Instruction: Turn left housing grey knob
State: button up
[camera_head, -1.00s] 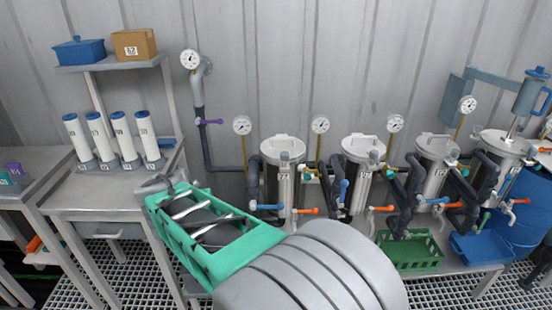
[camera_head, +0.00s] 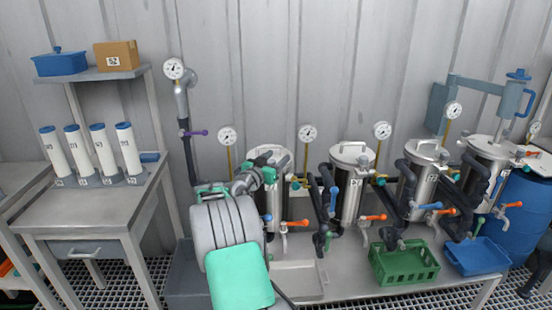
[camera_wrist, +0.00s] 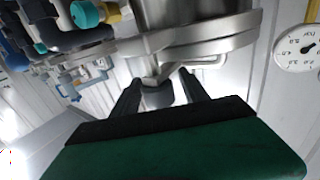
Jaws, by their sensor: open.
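The left housing (camera_head: 273,208) is a steel vessel with a clamped lid, leftmost of the row in the head view. My gripper (camera_head: 262,168) is at its upper front, partly covering the lid rim. In the wrist view, the housing (camera_wrist: 190,14) and its clamp band fill the top, upside down. The grey knob (camera_wrist: 158,97) sits below the band, between the two dark fingers of my gripper (camera_wrist: 160,82). The fingers are apart, one on each side of the knob. I cannot tell whether they touch it. The knob is hard to make out in the head view.
More steel housings (camera_head: 350,200) with dark pipes and orange levers stand to the right. A pressure gauge (camera_wrist: 299,47) is close by in the wrist view. A green crate (camera_head: 404,265) and a blue tray (camera_head: 478,257) are on the bench. White cartridges (camera_head: 104,148) stand at left.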

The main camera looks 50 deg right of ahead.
grip_shut()
dwell(0.5)
